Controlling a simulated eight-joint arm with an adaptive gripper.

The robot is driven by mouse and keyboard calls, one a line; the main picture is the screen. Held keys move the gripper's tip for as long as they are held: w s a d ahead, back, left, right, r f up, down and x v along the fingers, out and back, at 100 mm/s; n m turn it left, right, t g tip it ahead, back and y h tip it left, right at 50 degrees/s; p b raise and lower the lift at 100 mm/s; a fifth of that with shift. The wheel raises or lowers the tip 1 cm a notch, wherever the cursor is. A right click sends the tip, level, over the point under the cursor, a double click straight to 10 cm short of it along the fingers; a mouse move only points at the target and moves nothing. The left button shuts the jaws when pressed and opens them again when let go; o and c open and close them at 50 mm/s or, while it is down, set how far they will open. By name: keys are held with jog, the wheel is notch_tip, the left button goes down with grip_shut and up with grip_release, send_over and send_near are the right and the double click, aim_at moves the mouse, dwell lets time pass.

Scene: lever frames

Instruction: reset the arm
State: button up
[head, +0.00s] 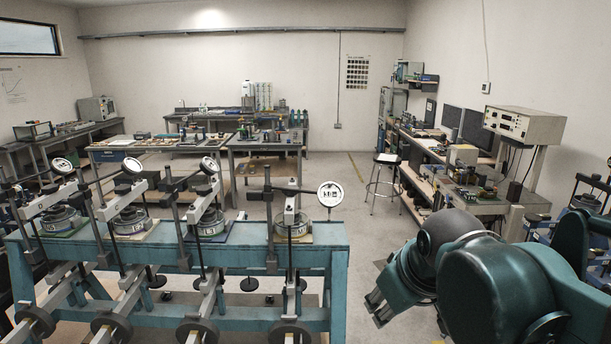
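My gripper (378,307) is at the lower right of the head view, at the end of my dark green arm. It points down and to the left, to the right of the blue bench. Its fingers are dark and partly in shadow, so I cannot tell whether they are open or shut. Nothing shows clearly in it.
A blue bench (335,262) at the left front carries several lever frames, with dial gauges (330,195) on top and round weights (291,333) below. A stool (385,178) stands mid-room. A desk (480,208) with instruments lines the right wall. Floor (345,205) between is clear.

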jog(key=s+d+f+m+b, duration=0.1)
jog(key=s+d+f+m, duration=0.1)
jog(key=s+f, duration=0.2)
jog(key=s+d+f+m+t, duration=0.1)
jog(key=s+d+f+m, duration=0.1)
jog(key=f, duration=0.4)
jog(key=shift+s+d+f+m+h+b, duration=0.35)
jog(key=shift+s+m, duration=0.25)
jog(key=shift+s, duration=0.4)
dwell(1.2)
